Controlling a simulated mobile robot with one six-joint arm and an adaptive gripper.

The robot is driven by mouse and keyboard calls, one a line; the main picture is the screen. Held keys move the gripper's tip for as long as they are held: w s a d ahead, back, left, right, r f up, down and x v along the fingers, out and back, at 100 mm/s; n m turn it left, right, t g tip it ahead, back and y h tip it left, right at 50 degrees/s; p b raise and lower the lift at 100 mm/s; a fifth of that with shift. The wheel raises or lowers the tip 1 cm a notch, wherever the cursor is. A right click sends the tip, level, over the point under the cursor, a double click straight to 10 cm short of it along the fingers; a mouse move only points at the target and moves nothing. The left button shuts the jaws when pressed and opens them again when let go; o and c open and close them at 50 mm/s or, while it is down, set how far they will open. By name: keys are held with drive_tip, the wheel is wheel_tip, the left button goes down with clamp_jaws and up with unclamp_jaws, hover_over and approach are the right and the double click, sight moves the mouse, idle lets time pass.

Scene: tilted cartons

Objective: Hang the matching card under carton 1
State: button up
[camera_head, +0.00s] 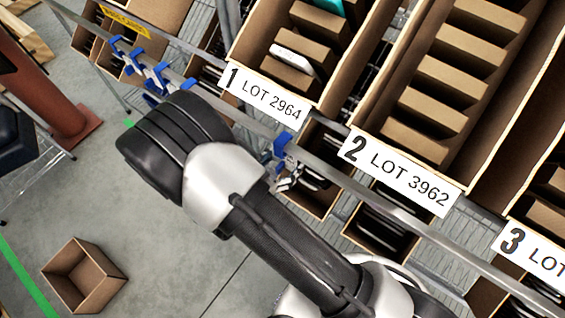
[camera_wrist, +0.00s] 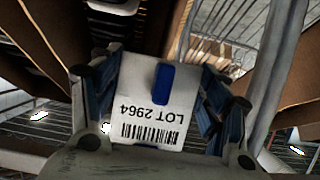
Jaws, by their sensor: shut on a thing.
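Carton 1 (camera_head: 318,98) is a tilted cardboard carton at the top of the head view, and its front label (camera_head: 264,93) reads 1 LOT 2964. A white card (camera_wrist: 150,118) with LOT 2964, a barcode and a blue clip (camera_wrist: 162,80) shows upside down in the wrist view. My gripper (camera_wrist: 160,97) is shut on the card, which sits between its fingers. In the head view, my arm hides most of my gripper, just below carton 1's label. A blue piece (camera_head: 282,146) shows there at the rail (camera_head: 345,181); I cannot tell whether the clip touches the rail.
Several blue clips (camera_head: 158,76) are on the rail at the upper left. Carton 2 (camera_head: 399,176), labelled LOT 3962, and carton 3 (camera_head: 536,250) stand to the right. An empty open box (camera_head: 85,280) lies on the floor at the lower left. Open floor is around it.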

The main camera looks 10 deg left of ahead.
drive_tip(key=o, duration=1.1)
